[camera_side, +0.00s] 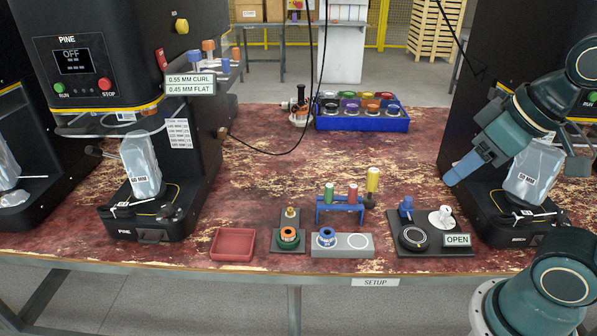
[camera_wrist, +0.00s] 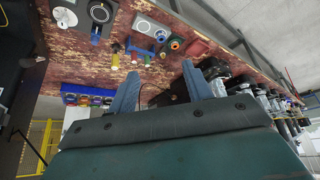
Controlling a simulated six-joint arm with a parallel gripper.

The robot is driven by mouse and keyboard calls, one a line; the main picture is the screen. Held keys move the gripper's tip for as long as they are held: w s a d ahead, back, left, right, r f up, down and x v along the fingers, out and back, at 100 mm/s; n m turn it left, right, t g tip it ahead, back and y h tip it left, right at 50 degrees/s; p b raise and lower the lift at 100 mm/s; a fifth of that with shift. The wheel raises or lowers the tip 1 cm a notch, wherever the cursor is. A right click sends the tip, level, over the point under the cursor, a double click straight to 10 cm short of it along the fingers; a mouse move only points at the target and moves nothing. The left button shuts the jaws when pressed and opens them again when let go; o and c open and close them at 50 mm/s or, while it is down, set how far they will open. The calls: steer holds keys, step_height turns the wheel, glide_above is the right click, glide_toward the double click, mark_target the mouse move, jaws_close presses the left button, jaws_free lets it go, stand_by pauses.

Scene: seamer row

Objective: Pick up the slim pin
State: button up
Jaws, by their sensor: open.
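The yellow one stands tallest. I cannot tell from the pictures which is the slim pin. The rack also shows small in the wrist view (camera_wrist: 141,51), with the yellow handle (camera_wrist: 115,61) beyond the fingertips. My gripper (camera_side: 456,176) is to the right of the rack and raised above the bench. In the wrist view its two blue fingers (camera_wrist: 160,68) are apart with nothing between them.
A black fixture (camera_side: 414,240) with an OPEN label lies right of the rack. A blue crate (camera_side: 362,122) is behind. Black seamers (camera_side: 500,195) flank the bench.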

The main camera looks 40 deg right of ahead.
steer(key=w, duration=0.1)
steer(key=m+g, duration=0.6)
steer(key=m, duration=1.2)
glide_above(329, 186)
step_height(329, 186, down, 17)
step_height(329, 186, down, 8)
steer(key=shift+f, duration=0.25)
